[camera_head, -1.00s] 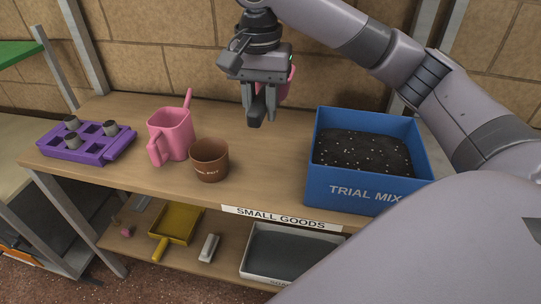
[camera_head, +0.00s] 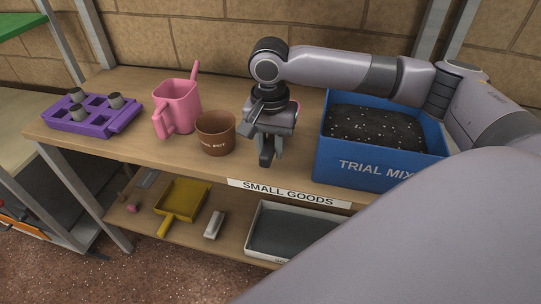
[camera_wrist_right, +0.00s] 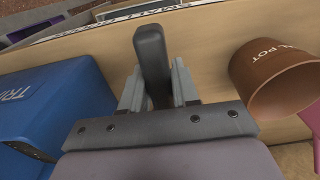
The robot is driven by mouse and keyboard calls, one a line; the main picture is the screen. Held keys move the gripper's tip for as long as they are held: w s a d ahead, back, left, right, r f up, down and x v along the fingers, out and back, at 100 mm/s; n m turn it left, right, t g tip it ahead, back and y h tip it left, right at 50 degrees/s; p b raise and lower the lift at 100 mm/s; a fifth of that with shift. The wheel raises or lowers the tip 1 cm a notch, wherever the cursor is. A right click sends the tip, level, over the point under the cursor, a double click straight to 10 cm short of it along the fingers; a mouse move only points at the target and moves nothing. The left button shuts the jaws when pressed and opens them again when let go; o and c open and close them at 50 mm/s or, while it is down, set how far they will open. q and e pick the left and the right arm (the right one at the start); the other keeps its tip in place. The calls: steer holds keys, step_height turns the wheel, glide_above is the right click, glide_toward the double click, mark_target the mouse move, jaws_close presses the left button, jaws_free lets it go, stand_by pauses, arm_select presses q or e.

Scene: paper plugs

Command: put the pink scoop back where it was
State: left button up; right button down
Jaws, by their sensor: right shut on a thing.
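My right gripper (camera_head: 266,155) points down over the front part of the wooden shelf, between the brown pot and the blue bin. Its fingers are closed, with a dark bar between them in the wrist view (camera_wrist_right: 153,65). Of the pink scoop only a thin pink edge (camera_head: 297,112) shows beside the hand; the rest is hidden behind the gripper. A pink jug (camera_head: 178,106) stands on the shelf left of the pot, with a pink stick-like part rising at its back. My left gripper is out of view.
The brown pot (camera_head: 216,135) is close left of my gripper. The blue TRIAL MIX bin (camera_head: 350,165), holding dark mix, is to its right. A purple tray (camera_head: 88,122) with grey plugs sits at far left. A yellow scoop (camera_head: 183,200) and white tray (camera_head: 262,228) lie on the lower shelf.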

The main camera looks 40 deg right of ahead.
step_height(320, 180, down, 3)
steer(key=shift+f, duration=0.1)
steer(key=c, duration=0.8)
jaws_free()
steer(key=shift+c, duration=0.2)
step_height(320, 180, up, 11)
steer(key=shift+a+r+p, duration=0.1)
steer(key=shift+r+p, duration=0.05)
steer(key=shift+p, duration=0.55)
steer(key=shift+r, duration=0.45)
